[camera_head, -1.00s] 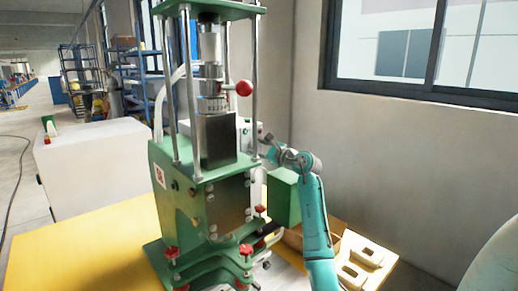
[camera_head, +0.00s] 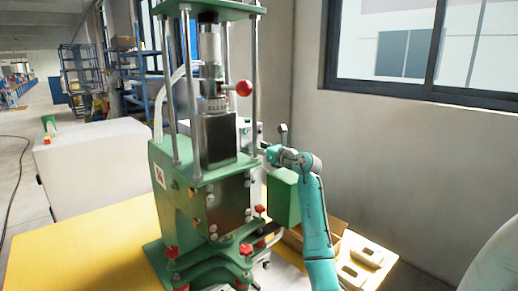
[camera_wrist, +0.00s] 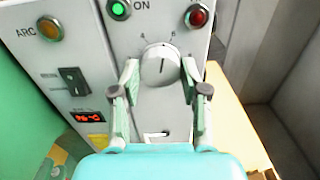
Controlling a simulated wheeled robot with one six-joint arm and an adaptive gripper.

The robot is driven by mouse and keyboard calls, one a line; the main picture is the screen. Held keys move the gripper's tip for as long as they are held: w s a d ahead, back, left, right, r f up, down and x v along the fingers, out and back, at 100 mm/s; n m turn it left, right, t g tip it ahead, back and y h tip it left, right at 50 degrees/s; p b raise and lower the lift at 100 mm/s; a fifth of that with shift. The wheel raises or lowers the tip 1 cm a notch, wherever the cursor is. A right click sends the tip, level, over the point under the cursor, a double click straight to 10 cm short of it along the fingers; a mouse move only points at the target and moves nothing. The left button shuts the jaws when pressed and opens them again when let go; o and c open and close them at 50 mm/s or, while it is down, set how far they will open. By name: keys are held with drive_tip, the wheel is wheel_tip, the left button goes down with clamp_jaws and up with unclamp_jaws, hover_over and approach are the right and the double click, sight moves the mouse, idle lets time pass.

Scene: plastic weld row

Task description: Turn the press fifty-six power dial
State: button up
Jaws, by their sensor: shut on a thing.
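The power dial (camera_wrist: 161,66) is a round, light grey knob on the front of a grey control panel in the wrist view. Its dark pointer line stands nearly upright. My gripper (camera_wrist: 160,72) has one finger on each side of the dial and is shut on it. The green press (camera_head: 205,190) stands on the yellow table in the head view, with a small red and white label whose number is hard to read. My gripper also shows in the head view (camera_head: 267,148), behind the press's right side, where the dial is hidden.
Around the dial are a lit green ON button (camera_wrist: 119,9), a red button (camera_wrist: 197,16), an amber ARC lamp (camera_wrist: 49,29), a black switch (camera_wrist: 74,82) and a red display (camera_wrist: 88,117). A red ball lever (camera_head: 244,88) and steel columns rise near my arm.

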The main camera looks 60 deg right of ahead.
drive_tip(key=m, duration=1.3)
drive_tip(key=shift+d+f, duration=0.1)
drive_tip(key=shift+m, duration=0.4)
drive_tip(key=o, duration=1.1)
drive_tip(key=shift+s, duration=0.1)
drive_tip(key=v, duration=1.1)
drive_tip(key=shift+s, duration=0.4)
drive_tip(key=shift+s, duration=0.1)
